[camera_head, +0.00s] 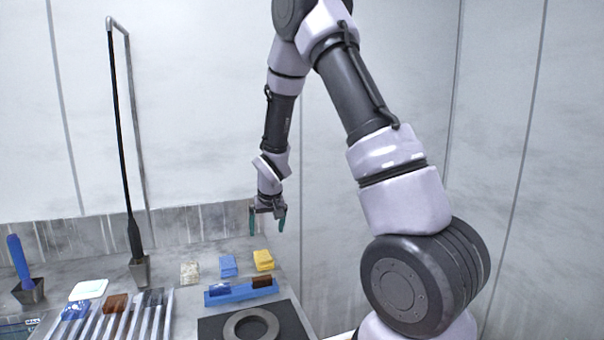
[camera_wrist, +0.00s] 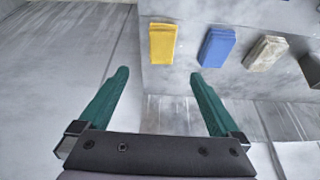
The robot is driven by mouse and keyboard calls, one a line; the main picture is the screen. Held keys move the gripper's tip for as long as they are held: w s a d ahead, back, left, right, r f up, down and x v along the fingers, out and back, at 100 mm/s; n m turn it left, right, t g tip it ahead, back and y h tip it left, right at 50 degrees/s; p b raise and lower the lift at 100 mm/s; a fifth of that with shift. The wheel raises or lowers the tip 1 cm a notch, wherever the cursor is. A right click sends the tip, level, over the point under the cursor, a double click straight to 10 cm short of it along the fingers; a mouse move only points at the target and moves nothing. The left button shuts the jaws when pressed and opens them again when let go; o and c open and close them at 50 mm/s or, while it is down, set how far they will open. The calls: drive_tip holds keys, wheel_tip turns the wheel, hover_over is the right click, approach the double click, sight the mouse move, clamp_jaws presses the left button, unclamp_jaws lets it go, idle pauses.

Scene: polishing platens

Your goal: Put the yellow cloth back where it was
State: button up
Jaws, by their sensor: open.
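The yellow cloth (camera_head: 263,260) lies folded on the grey counter, at the right end of a row of cloths. It also shows in the wrist view (camera_wrist: 162,43), beyond the fingertips and upper middle. My gripper (camera_head: 268,222) is open and empty, with green fingers, above the counter and apart from the yellow cloth. In the wrist view my gripper (camera_wrist: 158,80) has its two fingers wide apart with nothing between them.
A blue cloth (camera_head: 228,266) and a beige cloth (camera_head: 190,273) lie left of the yellow one. In front are a blue tray (camera_head: 232,297), a dark plate with a grey ring (camera_head: 231,328) and a slatted rack (camera_head: 125,325). The wall stands close behind.

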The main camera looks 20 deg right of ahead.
drive_tip(key=s+d+r+m, duration=0.1)
drive_tip(key=s+d+r, duration=0.1)
drive_tip(key=s+r, duration=0.35)
drive_tip(key=s+d+r+m+t, duration=0.1)
drive_tip(key=s+r, duration=0.1)
drive_tip(key=r, duration=0.6)
drive_tip(key=s+d+r+m, duration=0.1)
drive_tip(key=s+d+r, duration=0.15)
drive_tip(key=r, duration=0.45)
drive_tip(key=s+r+y, duration=0.1)
drive_tip(key=s+r, duration=0.4)
drive_tip(key=s, duration=0.4)
drive_tip(key=s+r+m+t+y, duration=0.1)
drive_tip(key=s+r, duration=0.4)
drive_tip(key=s, duration=0.4)
drive_tip(key=shift+s+t, duration=0.3)
drive_tip(key=shift+a, duration=0.1)
